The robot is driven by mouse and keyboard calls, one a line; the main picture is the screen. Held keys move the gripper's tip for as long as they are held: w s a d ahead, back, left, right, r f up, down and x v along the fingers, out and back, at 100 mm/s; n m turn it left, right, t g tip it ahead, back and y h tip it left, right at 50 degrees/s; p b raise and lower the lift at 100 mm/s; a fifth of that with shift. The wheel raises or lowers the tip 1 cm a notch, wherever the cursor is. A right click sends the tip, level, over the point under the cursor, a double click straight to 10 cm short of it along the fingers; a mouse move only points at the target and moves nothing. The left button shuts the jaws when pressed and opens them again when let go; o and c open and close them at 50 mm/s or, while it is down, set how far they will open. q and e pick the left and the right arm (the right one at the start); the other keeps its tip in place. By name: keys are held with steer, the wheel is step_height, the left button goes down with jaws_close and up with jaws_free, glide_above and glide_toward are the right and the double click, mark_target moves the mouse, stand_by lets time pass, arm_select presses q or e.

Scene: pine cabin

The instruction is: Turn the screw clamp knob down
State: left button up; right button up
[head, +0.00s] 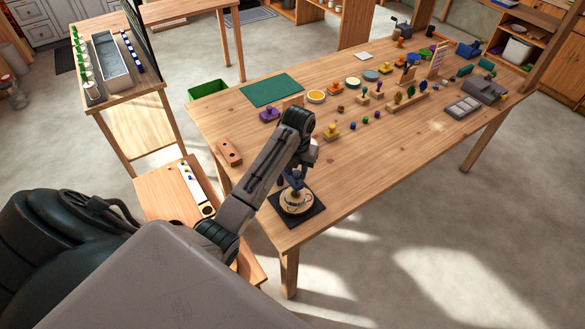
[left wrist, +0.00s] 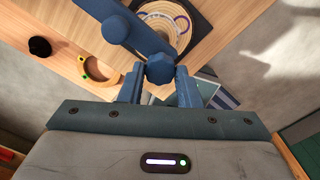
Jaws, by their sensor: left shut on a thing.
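The screw clamp (head: 297,203) stands near the table's front-left corner on a dark square base, with a pale round piece under its blue frame. In the left wrist view its blue frame bar (left wrist: 140,33) crosses above the pale ringed disc (left wrist: 178,12). The blue knob (left wrist: 160,68) sits between the two fingers of my left gripper (left wrist: 159,82), which is shut on it. In the head view my left gripper (head: 298,174) reaches down onto the clamp from above, and the arm hides part of it. My right gripper is not in view.
A wooden block (head: 229,152) lies at the table's left edge, near a purple item (head: 270,114) and a green mat (head: 271,90). Several small coloured pieces and a grey device (head: 486,90) stand farther right. The table's front middle is bare.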

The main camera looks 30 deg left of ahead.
arm_select(q)
steer(key=shift+w+a+r+m, duration=0.15)
steer(key=shift+r+m, duration=0.1)
steer(key=shift+m, duration=0.15)
steer(key=o, duration=0.8)
steer(key=shift+c, duration=0.2)
steer(key=shift+o, duration=0.4)
steer(key=shift+s, duration=0.2)
steer(key=shift+d+f, duration=0.15)
steer(key=shift+d, duration=0.1)
